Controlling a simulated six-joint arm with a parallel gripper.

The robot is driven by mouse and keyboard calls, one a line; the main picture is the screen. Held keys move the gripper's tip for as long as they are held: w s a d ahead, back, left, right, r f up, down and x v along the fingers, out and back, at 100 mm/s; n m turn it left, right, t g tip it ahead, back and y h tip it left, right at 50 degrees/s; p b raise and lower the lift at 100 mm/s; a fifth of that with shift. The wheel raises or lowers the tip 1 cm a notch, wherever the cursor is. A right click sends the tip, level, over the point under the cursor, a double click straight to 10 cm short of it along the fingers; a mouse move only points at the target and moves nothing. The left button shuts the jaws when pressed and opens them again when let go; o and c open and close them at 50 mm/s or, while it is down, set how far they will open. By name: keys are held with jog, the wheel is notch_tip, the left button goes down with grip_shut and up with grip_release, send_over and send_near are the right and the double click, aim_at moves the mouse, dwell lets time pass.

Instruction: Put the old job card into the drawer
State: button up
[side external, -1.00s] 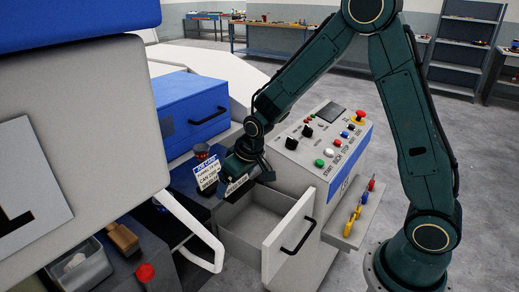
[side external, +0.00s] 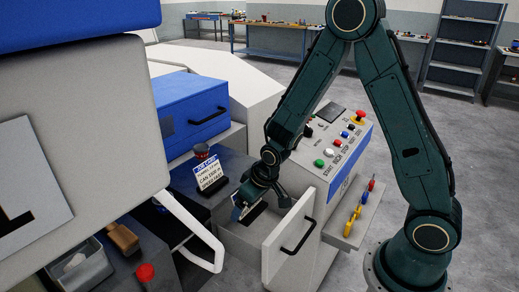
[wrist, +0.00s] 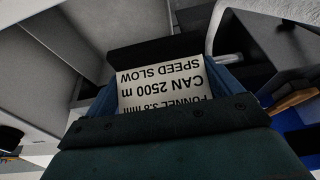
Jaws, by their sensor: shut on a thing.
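In the side view the held card (side external: 237,213) shows only as a small pale edge below my gripper. My gripper is over the open drawer (side external: 290,236), near its left part. The drawer's grey front with a black handle faces the lower right. I cannot tell whether the card is below the rim.
Another job card (side external: 208,176) stands upright in a dark holder on the machine's ledge, left of my gripper. The control panel (side external: 335,140) with buttons and knobs rises behind the drawer. A white bent rail (side external: 200,240) lies to the drawer's left.

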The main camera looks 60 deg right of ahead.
jog(key=shift+w+r, duration=0.1)
jog(key=shift+w, duration=0.05)
jog(key=w+d+r, duration=0.3)
jog(key=w+r, duration=0.1)
jog(key=w, duration=0.4)
notch_tip(320, 180, up, 16)
send_over(228, 163)
jog(key=s, duration=0.2)
jog(key=shift+w+f, duration=0.15)
jog(key=shift+w, duration=0.1)
jog(key=shift+f, duration=0.1)
notch_tip(228, 163, down, 20)
jog(key=shift+r, duration=0.1)
dwell(0.4)
